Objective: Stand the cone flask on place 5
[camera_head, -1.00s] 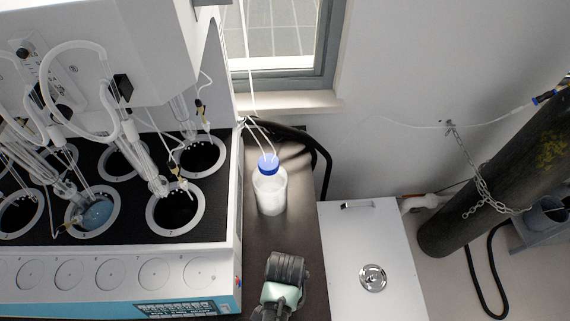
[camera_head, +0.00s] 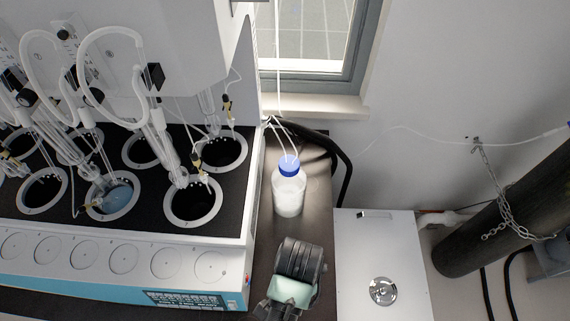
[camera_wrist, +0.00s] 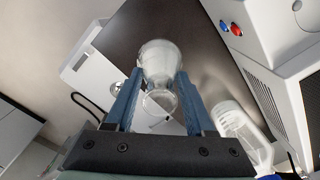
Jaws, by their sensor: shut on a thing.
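My gripper (camera_wrist: 160,84) is shut on a clear glass flask (camera_wrist: 160,58), whose wide rounded body shows beyond the two blue fingers. Its narrower part lies between the fingers. The flask hangs over the dark bench and is not clearly visible in the head view. The white distiller (camera_head: 235,250) has a front ledge with a row of shallow round places (camera_head: 124,257). No flask stands on the places that show. Their numbers are too small to read surely, so I cannot tell which is place 5.
A blue-capped bottle (camera_head: 289,192) with tubes stands on the bench right of the distiller, and shows close to my gripper in the wrist view (camera_wrist: 240,132). Behind the ledge are several dark wells with glassware, one holding a bluish vessel (camera_head: 112,194). A white cabinet (camera_head: 378,250) stands at right.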

